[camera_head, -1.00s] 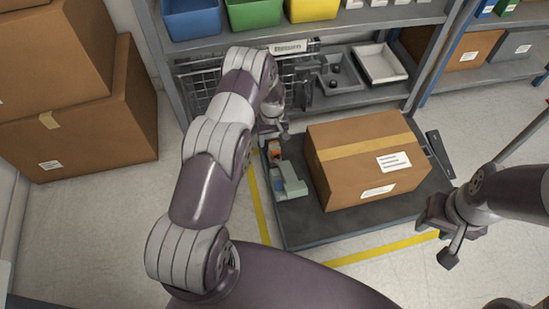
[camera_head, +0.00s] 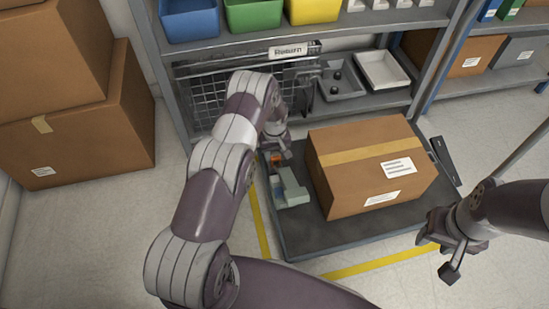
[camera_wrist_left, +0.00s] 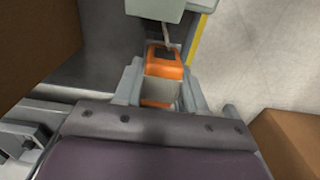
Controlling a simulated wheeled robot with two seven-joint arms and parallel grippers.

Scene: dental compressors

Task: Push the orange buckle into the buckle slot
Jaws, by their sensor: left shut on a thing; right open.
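The orange buckle (camera_wrist_left: 164,62) lies between my left gripper's fingers in the left wrist view, with its front end close to a pale grey-green block (camera_wrist_left: 170,8). A small orange patch of the buckle (camera_head: 276,158) shows in the head view. My left gripper (camera_head: 279,150) is shut on the buckle at the left edge of the dark platform. The pale block (camera_head: 291,187), which seems to hold the slot, stands on the platform just in front of it. The slot opening is hidden, and I cannot tell whether the buckle is inside it. My right gripper (camera_head: 442,258) is open and empty, right of the platform.
A large taped cardboard box (camera_head: 370,170) fills much of the dark platform (camera_head: 330,232). A shelf with a wire basket (camera_head: 200,92) and trays stands behind. Stacked cartons (camera_head: 75,120) stand at the left. Floor is free in front, around a yellow line.

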